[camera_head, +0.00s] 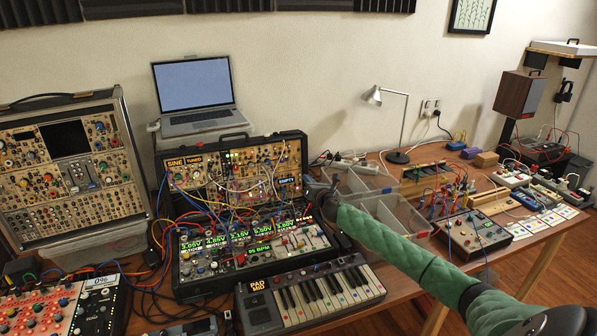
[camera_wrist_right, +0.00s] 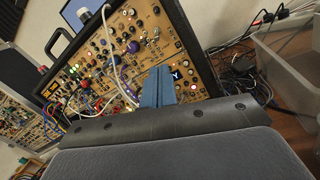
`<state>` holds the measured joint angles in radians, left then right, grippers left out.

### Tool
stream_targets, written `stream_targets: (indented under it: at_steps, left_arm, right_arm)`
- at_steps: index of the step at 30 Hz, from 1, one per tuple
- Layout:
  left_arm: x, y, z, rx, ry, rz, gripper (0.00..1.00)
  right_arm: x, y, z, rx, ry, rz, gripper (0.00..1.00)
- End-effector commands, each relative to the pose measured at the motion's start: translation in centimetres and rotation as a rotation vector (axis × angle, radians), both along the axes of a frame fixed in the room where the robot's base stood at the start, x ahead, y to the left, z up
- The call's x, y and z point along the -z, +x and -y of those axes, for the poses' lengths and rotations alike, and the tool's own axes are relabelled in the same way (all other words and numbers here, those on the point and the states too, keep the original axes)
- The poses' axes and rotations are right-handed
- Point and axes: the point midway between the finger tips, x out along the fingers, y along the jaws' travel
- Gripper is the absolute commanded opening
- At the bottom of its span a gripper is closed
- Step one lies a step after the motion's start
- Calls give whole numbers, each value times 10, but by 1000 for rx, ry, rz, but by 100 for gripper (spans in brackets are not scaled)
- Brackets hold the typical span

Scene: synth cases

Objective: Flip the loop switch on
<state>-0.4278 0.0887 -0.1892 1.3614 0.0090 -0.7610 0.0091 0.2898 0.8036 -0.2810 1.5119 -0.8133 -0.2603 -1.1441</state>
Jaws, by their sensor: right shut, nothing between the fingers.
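The open synth case (camera_head: 252,150) stands mid-table, with a tan upper panel, patch cables and small lit displays. My right arm comes in from the lower right, and its gripper (camera_head: 322,192) is at the right side of this case. In the right wrist view, the blue fingers (camera_wrist_right: 158,88) are together and empty in front of the tan panel (camera_wrist_right: 110,50), which has knobs, jacks and white cables. I cannot tell whether the fingertips touch the panel. I cannot make out which control is the loop switch; the fingers and wrist hide part of the panel. My left gripper is out of view.
A laptop (camera_head: 193,95) stands behind the case. A keyboard (camera_head: 310,295) is in front, and a larger synth case (camera_head: 70,170) is at left. Clear trays (camera_head: 395,213) lie close to my right arm. Loose cables cross the panels. A lamp (camera_head: 400,125) stands farther back.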

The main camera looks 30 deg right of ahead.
Motion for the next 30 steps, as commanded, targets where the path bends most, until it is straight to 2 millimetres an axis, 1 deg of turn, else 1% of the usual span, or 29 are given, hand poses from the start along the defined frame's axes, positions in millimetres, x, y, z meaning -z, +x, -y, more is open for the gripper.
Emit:
stream_targets:
  at_steps: [5,15,21,25,30]
  left_arm:
    - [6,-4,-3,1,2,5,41]
    - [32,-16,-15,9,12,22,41]
    - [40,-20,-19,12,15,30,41]
    - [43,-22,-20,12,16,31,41]
    - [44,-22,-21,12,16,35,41]
  right_arm:
    - [-3,14,2,1,3,1,0]
    - [-7,62,6,2,4,2,0]
    - [-6,84,9,1,4,1,0]
    - [-7,93,10,1,3,1,0]
    - [-6,98,10,1,2,0,0]
